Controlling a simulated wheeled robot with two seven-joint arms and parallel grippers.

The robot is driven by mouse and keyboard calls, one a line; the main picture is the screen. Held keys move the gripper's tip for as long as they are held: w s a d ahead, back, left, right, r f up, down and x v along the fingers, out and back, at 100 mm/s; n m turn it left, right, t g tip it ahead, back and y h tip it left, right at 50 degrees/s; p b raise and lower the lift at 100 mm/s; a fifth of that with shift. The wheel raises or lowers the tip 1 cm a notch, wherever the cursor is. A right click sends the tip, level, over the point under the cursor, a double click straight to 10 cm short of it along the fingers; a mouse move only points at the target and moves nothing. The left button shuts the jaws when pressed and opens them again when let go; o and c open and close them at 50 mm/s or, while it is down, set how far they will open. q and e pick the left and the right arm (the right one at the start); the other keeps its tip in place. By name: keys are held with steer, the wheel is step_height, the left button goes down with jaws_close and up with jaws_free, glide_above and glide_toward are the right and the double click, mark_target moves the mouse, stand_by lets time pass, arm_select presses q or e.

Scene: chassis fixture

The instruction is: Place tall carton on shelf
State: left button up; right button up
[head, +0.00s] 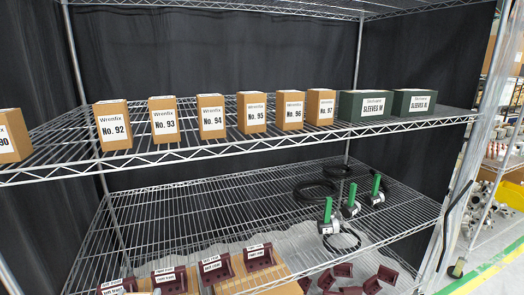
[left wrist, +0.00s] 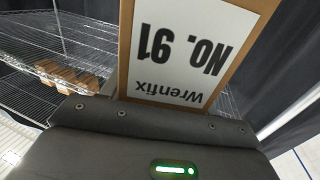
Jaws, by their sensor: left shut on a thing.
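The tall brown carton labelled Wrenfix No. 91 (left wrist: 190,55) fills the upper middle of the left wrist view, its label upside down there. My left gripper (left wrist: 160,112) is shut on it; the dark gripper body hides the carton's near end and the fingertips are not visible. Neither this carton nor a gripper can be made out in the head view. The wire shelf (head: 60,165) holds a row of similar cartons. A gap lies between carton No. 90 (head: 12,136) at the left edge and carton No. 92 (head: 113,125). My right gripper is in neither view.
Cartons No. 93 (head: 164,119) to No. 97 stand further right, then two dark green boxes (head: 365,106). A lower wire shelf (head: 200,205) holds green-handled tools (head: 328,215) and maroon parts (head: 215,268). A metal post (head: 75,50) rises at the left.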

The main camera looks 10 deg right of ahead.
arm_select(q)
steer(key=shift+m+h, duration=0.3)
steer(key=shift+h, duration=0.3)
steer(key=w+r+p, duration=0.2)
steer(key=w+r, duration=0.1)
steer(key=r, duration=0.6)
steer(key=w+r+p, duration=0.3)
steer(key=w+r, duration=0.1)
steer(key=r, duration=0.5)
steer(key=w+a+r+p, duration=0.1)
steer(key=w+r+p, duration=0.2)
steer(key=r, duration=0.6)
steer(key=shift+w+a+r, duration=0.1)
steer(key=shift+w+r, duration=0.15)
steer(key=shift+w+a+r+p, duration=0.15)
steer(key=shift+r+p, duration=0.2)
steer(key=shift+r, duration=0.25)
step_height(320, 180, up, 22)
steer(key=n+y+p, duration=0.4)
steer(key=y+p, duration=0.2)
glide_above(119, 157)
steer(key=s+a, duration=0.6)
steer(key=s, duration=0.2)
steer(key=shift+w+r+g, duration=0.1)
steer(key=shift+w+g, duration=0.2)
